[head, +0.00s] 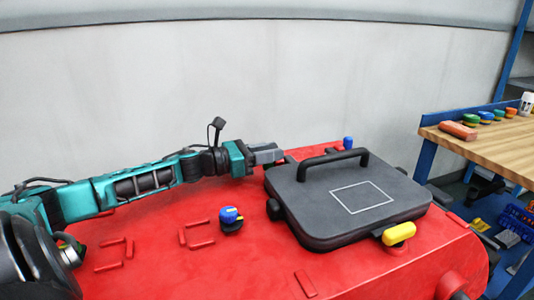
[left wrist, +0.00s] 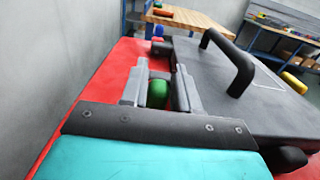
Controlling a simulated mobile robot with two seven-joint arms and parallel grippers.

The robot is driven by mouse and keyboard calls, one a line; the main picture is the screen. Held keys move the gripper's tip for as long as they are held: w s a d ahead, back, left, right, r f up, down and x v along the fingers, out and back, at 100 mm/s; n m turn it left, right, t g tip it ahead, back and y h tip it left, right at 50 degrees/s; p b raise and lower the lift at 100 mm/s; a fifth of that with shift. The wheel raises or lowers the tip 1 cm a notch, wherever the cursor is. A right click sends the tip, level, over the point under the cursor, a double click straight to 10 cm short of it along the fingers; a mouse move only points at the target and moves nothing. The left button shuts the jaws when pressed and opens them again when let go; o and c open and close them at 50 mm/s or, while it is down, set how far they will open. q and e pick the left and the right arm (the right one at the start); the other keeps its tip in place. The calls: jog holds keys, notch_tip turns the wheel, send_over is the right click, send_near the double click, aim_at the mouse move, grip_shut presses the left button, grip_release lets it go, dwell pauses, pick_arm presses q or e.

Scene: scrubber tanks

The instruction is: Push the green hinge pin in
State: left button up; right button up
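The green hinge pin (left wrist: 157,92) shows in the left wrist view at the near left edge of the dark grey lid (left wrist: 222,72). In the head view the pin is hidden behind my left gripper (head: 272,154). That gripper reaches in from the left, low over the red tank, to the lid's back left corner. In the left wrist view its two grey fingers (left wrist: 161,88) stand apart, one on each side of the green pin. The gripper looks open, with a small gap on the right of the pin. My right gripper is in neither view.
The lid (head: 350,203) has a black handle (head: 331,162) and a yellow latch (head: 398,233) at its front. Blue knobs stand on the red tank (head: 180,262), one in front (head: 230,214) and one behind (head: 348,142). A wooden workbench (head: 480,147) is at the right.

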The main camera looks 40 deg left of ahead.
pick_arm(q)
jog(key=o, duration=0.3)
jog(key=shift+v, duration=1.3)
jog(key=p+v, duration=0.3)
jog(key=v, duration=0.5)
jog(key=shift+s+a+p, duration=0.2)
jog(key=shift+s+p, duration=0.1)
jog(key=shift+p, duration=0.05)
jog(key=shift+v, duration=0.75)
